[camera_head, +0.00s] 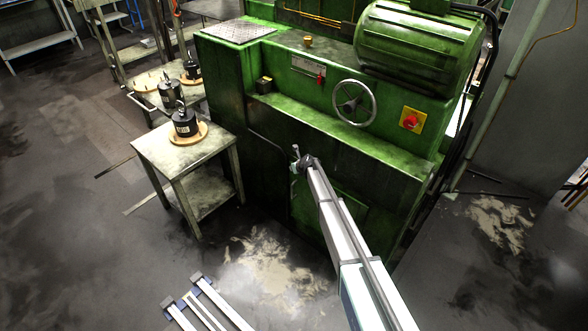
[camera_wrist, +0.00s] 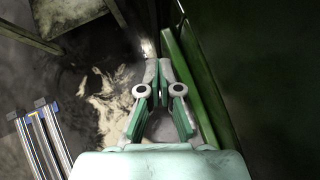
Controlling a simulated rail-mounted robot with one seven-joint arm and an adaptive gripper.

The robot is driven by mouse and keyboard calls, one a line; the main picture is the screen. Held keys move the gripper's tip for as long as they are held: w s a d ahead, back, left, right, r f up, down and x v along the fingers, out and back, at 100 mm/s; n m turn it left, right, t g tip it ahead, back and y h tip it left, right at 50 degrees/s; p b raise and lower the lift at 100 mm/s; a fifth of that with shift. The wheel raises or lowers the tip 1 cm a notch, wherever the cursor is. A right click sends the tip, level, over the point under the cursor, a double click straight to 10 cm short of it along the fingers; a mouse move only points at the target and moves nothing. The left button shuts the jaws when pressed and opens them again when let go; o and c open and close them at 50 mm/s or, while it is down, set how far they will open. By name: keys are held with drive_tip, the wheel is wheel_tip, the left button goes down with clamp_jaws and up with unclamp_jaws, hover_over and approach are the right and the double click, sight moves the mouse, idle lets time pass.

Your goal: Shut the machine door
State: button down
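The machine door appears to be the low green panel (camera_head: 348,212) on the front of the green machine (camera_head: 235,95), partly behind my arm. In the wrist view a green panel edge (camera_wrist: 197,85) stands out beside the dark machine front, so the door looks partly open; its exact angle is unclear. My gripper (camera_head: 300,162) is in front of the machine at the door's upper left. In the wrist view my gripper (camera_wrist: 159,68) has its fingers together, with nothing visible between them. It is close to the left of the green edge; I cannot tell whether they touch.
A metal table (camera_head: 165,150) with a black part on a wooden disc stands left of the machine. A handwheel (camera_head: 354,103) and a red switch (camera_head: 410,120) sit higher on the machine. The stained floor in front (camera_head: 270,265) is mostly clear.

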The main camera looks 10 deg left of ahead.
drive_tip(key=shift+w+d+r, duration=0.1)
drive_tip(key=shift+w+r, duration=0.05)
drive_tip(key=s+a+r+b, duration=0.2)
drive_tip(key=s+a+r, duration=0.5)
drive_tip(key=s, duration=0.2)
drive_tip(key=s+d+f+n+g+h, duration=0.1)
drive_tip(key=s+d+f+n+g, duration=0.25)
drive_tip(key=s+d+n, duration=0.6)
drive_tip(key=s+d+f+n+g+h, duration=0.1)
drive_tip(key=s+d+f+n+g, duration=0.3)
drive_tip(key=s, duration=1.1)
drive_tip(key=s+d+f+n+h, duration=0.2)
drive_tip(key=s+d+f+n, duration=0.35)
drive_tip(key=s+n, duration=0.6)
drive_tip(key=s+d+n+g, duration=0.1)
drive_tip(key=s+d, duration=0.4)
drive_tip(key=s, duration=0.8)
drive_tip(key=s+d+r+n+g, duration=0.1)
drive_tip(key=s+d+g, duration=0.2)
drive_tip(key=s, duration=1.1)
drive_tip(key=s+d+n+g+h, duration=0.1)
drive_tip(key=s+d+n+g, duration=0.1)
drive_tip(key=s+d, duration=0.6)
drive_tip(key=s, duration=0.6)
drive_tip(key=shift+d+r+g, duration=0.3)
drive_tip(key=shift+d+g, duration=0.05)
